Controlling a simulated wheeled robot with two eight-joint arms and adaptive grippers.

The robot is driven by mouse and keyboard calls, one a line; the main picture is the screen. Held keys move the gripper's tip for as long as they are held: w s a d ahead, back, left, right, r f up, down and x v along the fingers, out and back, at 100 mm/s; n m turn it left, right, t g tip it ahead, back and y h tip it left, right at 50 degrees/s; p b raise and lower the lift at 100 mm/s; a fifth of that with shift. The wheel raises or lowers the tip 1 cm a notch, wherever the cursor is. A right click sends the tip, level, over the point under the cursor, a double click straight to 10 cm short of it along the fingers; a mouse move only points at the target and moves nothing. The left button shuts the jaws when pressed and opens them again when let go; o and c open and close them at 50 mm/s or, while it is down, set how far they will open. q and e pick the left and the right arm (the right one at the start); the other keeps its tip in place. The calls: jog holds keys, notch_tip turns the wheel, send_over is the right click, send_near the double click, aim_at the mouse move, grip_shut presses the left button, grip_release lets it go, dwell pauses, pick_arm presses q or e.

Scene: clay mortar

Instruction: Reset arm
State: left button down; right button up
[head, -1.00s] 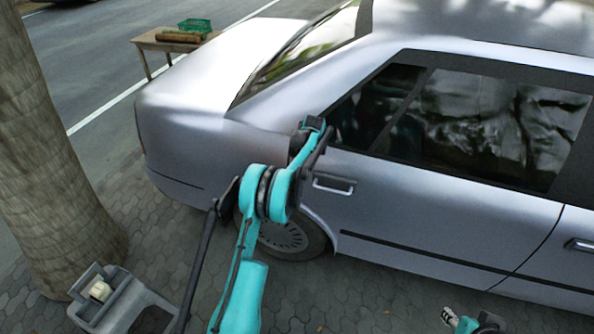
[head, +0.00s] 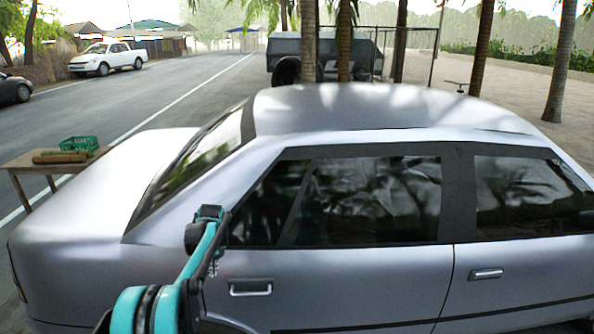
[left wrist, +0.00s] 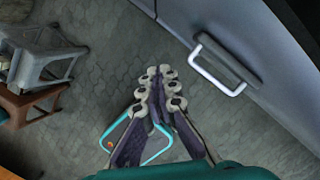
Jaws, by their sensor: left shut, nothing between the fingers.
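My left arm rises from the bottom of the head view, beside the silver car (head: 340,285). The fingers of my left gripper (head: 213,268) show only as a small grey piece behind the teal arm link. In the left wrist view my left gripper (left wrist: 159,72) points down over the paving, with its fingertips together and nothing between them. A car door handle (left wrist: 220,67) is to the right of the fingers, apart from them. My right gripper does not show in either current view.
The car fills most of the head view, close to my left arm. A wooden table (head: 25,163) with a green basket (head: 80,143) stands at the left. A grey stool (left wrist: 35,55) and a brown stool (left wrist: 35,103) stand at the left of the left wrist view.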

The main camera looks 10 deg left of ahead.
pick_arm(q)
jog(key=s+d+r+n+t, duration=0.3)
jog(key=s+d+r+n, duration=0.85)
jog(key=s, duration=0.35)
jog(key=s+d+f+n+t+h, duration=0.1)
jog(key=s+d+f+n, duration=0.1)
jog(key=s+n, duration=0.4)
jog(key=s+d+f+n+t+h+b, duration=0.1)
jog(key=s+d+n, duration=0.4)
jog(key=s, duration=1)
jog(key=shift+f+n+t, duration=0.5)
jog(key=shift+f+n, duration=0.3)
jog(key=shift+n, duration=0.25)
